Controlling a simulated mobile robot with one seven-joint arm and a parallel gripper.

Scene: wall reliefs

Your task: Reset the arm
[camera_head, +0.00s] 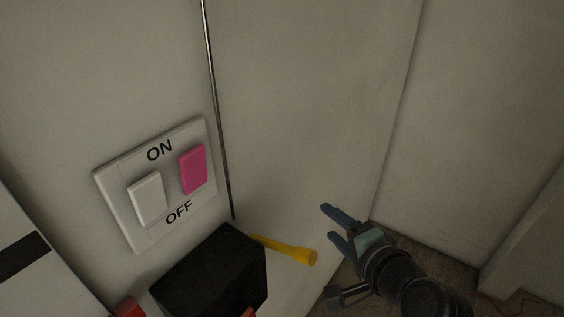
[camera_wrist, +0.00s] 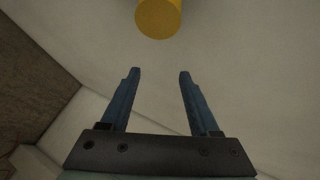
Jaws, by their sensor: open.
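My gripper (camera_head: 335,226) is in the lower right of the head view, with its two blue fingers pointing up and left. In the wrist view my gripper (camera_wrist: 158,75) shows its fingers spread apart with nothing between them. A yellow rod (camera_head: 288,250) with a thicker round end sticks out to the left of my gripper, beside a black box (camera_head: 213,275). Its round end (camera_wrist: 159,17) also shows in the wrist view, beyond the fingertips and apart from them.
A wall panel (camera_head: 118,190) marked ON and OFF has a white switch (camera_head: 147,197) and a pink switch (camera_head: 193,169). Red parts (camera_head: 129,307) show at the lower left edge. Pale walls (camera_head: 310,90) stand behind my gripper. Brown floor (camera_head: 420,252) shows at the lower right, with a thin orange cable (camera_head: 497,305).

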